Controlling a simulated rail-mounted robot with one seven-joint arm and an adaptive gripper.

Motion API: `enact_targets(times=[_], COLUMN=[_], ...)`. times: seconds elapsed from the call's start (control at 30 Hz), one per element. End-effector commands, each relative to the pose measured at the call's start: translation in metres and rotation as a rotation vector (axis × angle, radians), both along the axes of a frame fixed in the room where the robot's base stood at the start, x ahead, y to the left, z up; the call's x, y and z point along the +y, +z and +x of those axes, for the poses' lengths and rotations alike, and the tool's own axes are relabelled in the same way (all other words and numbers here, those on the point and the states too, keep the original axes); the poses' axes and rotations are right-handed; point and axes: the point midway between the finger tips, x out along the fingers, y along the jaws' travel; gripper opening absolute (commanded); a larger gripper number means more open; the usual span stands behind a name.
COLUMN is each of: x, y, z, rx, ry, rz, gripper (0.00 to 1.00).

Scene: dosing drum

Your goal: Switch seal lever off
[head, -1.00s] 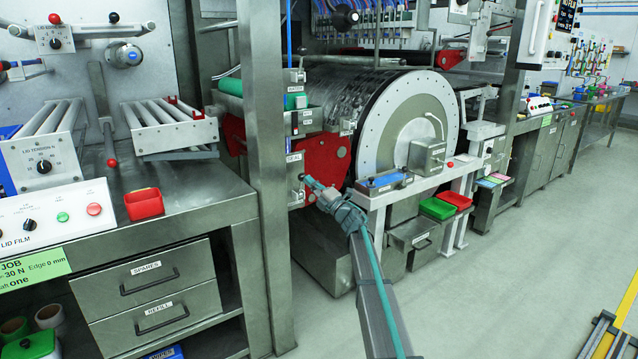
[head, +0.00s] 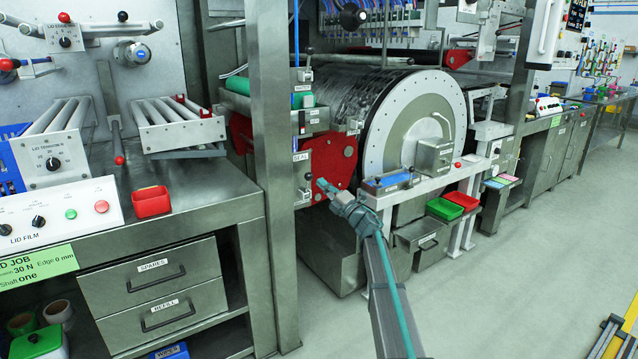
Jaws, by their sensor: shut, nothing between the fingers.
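The seal lever's grey plate (head: 302,181) is on the red machine side frame, below a white label reading SEAL (head: 301,157). A small dark detail shows on the plate; the lever's own position is too small to tell. My gripper (head: 323,185) is shut and empty. Its tip is just right of the plate, in front of the red side frame (head: 335,155). A small gap shows between the tip and the plate in the picture; I cannot tell the depth between them.
A steel post (head: 270,170) stands close left of the plate. The big drum (head: 420,125) is behind and right of my gripper. A white stand with a blue-topped box (head: 390,182) is close on the right. Open floor (head: 520,285) lies at the right.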

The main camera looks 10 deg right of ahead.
Motion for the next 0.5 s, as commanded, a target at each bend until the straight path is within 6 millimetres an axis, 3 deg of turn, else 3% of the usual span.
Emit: enact_targets(times=[0.03,0.2,0.5], x=[-0.004,-0.025,-0.051], y=[-0.004,-0.009,-0.019], z=[-0.014,-0.044,-0.081], rx=[0.001,0.002,0.002], ry=[0.000,0.000,0.001], rz=[-0.001,-0.001,-0.001], gripper=[0.00,0.00,0.00])
